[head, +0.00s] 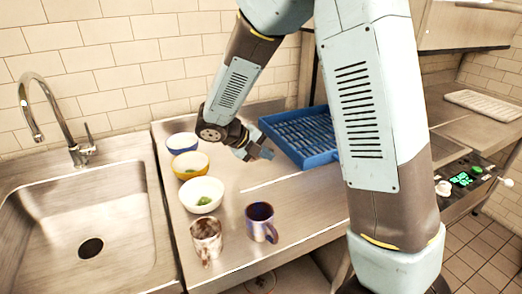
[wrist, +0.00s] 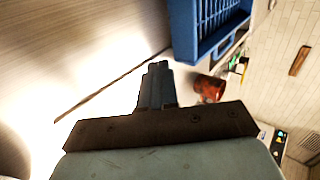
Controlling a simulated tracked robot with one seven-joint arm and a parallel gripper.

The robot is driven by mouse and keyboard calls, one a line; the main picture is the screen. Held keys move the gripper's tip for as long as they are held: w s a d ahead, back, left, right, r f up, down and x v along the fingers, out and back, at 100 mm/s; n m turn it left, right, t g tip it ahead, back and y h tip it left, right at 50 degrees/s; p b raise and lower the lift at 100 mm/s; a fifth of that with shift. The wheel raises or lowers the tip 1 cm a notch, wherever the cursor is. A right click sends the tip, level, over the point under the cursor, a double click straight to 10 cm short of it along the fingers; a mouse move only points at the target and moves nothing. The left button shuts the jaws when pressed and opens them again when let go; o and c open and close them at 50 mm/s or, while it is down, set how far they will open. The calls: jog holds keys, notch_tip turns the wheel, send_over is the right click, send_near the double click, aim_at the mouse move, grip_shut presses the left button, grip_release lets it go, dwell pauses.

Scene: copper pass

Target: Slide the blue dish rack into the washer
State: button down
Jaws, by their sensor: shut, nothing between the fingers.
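The blue dish rack (head: 308,160) lies on the steel counter, right of the bowls, with its right part hidden behind my arm. It also shows at the top of the wrist view (wrist: 183,30). My gripper (head: 264,153) is shut and empty, low over the counter just left of the rack's near-left side. In the wrist view its fingers (wrist: 158,78) point toward the rack's side with a small gap in the picture; I cannot tell whether they touch. The washer is mostly hidden behind my arm; a metal hood (head: 465,30) and a lit control panel (head: 462,180) show at the right.
Three bowls, blue (head: 182,142), yellow (head: 190,164) and white (head: 202,195), stand left of my gripper. Two mugs, brown-white (head: 206,240) and purple-blue (head: 262,222), stand near the counter's front edge. A sink (head: 85,215) is at the left. A pale tray (head: 485,104) lies far right.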

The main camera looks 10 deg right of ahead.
aim_at(295, 161)
jog(key=x, duration=0.4)
jog(key=shift+d+f, duration=0.25)
jog(key=shift+d, duration=0.05)
jog(key=d, duration=0.1)
jog(key=w+d, duration=0.1)
jog(key=d, duration=0.1)
jog(key=shift+w+d+f, duration=0.1)
jog(key=shift+w+d, duration=0.15)
jog(key=shift+d, duration=0.25)
